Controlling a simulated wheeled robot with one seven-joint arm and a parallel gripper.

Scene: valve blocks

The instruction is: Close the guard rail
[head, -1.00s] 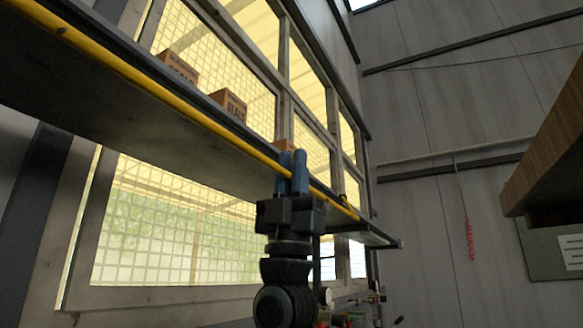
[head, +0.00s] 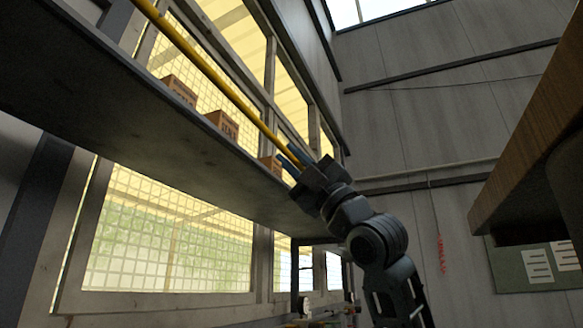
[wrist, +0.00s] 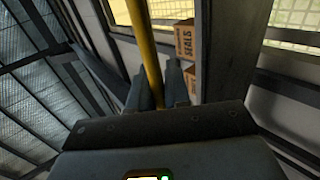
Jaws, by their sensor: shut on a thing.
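The yellow guard rail (head: 215,76) runs along the front of the high shelf (head: 120,135) in the head view. It stands raised above the shelf's front edge, slanting from upper left down to my gripper. My gripper (head: 287,160) is shut on the rail near its far end. In the wrist view the rail (wrist: 148,60) passes down between the two blue-grey fingers (wrist: 155,88). The rail's far end is hidden behind the gripper.
Brown cartons stand on the shelf, one at the left (head: 180,90), one in the middle (head: 222,124) and one near my gripper (head: 270,163). A mesh window (head: 170,240) lies behind. A wooden overhang (head: 530,140) is at the right.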

